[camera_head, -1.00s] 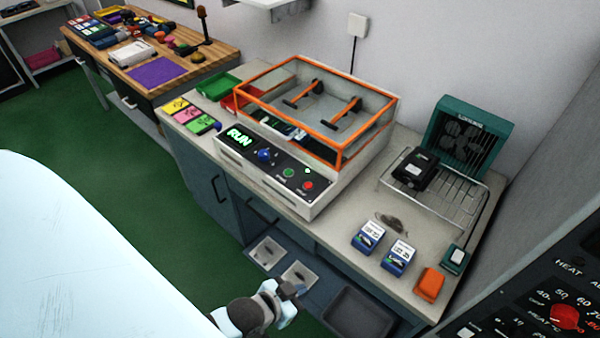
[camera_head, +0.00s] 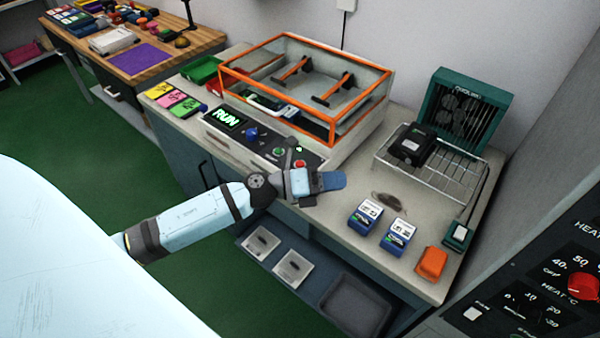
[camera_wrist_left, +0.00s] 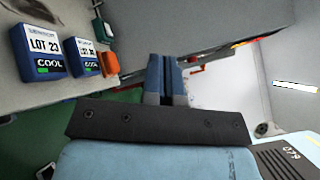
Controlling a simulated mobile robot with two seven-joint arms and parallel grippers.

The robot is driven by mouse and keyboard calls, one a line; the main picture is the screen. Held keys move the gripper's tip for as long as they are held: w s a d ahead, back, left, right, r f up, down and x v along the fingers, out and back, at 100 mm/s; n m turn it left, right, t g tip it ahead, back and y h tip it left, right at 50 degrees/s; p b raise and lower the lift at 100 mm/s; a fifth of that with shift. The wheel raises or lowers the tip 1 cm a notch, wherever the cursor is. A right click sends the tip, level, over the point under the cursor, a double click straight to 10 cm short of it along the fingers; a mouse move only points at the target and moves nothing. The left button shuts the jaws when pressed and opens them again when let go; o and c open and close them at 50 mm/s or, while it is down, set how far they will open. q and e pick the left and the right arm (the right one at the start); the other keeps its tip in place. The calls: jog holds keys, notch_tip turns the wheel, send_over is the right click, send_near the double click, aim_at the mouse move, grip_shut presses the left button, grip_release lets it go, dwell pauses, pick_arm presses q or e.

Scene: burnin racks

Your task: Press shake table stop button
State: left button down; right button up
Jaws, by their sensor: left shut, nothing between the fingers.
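The shake table (camera_head: 352,148) is a white box with an orange-framed clear cover, standing on the bench. Its black front panel has a lit green RUN display (camera_head: 227,117), a blue knob (camera_head: 251,134), a green button (camera_head: 279,152) and a red stop button (camera_head: 300,164). My left gripper (camera_head: 336,181) is shut and empty, just in front of the panel and to the right of the red button, apart from it. Part of my left wrist overlaps the panel's right end. In the left wrist view its blue fingers (camera_wrist_left: 166,78) are together; no button shows there. My right gripper is not in view.
Two blue lot boxes (camera_head: 364,217) and an orange block (camera_head: 431,262) stand on the bench to the right. A wire rack (camera_head: 447,177) holds a black device before a teal fan (camera_head: 463,112). Coloured cards (camera_head: 172,100) lie at left. An open shelf with trays (camera_head: 355,305) is below.

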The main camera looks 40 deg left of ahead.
pick_arm(q)
jog(key=w+a+f+m+g+y+b, duration=0.1)
jog(key=w+a+m+g+y+b, duration=0.2)
jog(key=m, duration=0.8)
jog(key=r+m+g+y+b, duration=0.1)
jog(key=m+y+b, duration=0.1)
jog(key=m+y, duration=0.45)
send_over(300, 164)
jog(key=shift+r+n, duration=0.15)
jog(key=shift+n, duration=0.2)
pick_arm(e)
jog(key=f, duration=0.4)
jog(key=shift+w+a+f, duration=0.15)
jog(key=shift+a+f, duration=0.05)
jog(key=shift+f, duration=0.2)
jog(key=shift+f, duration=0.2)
pick_arm(q)
notch_tip(300, 164, down, 9)
jog(key=b, duration=0.4)
jog(key=shift+r, duration=0.2)
jog(key=shift+f, duration=0.15)
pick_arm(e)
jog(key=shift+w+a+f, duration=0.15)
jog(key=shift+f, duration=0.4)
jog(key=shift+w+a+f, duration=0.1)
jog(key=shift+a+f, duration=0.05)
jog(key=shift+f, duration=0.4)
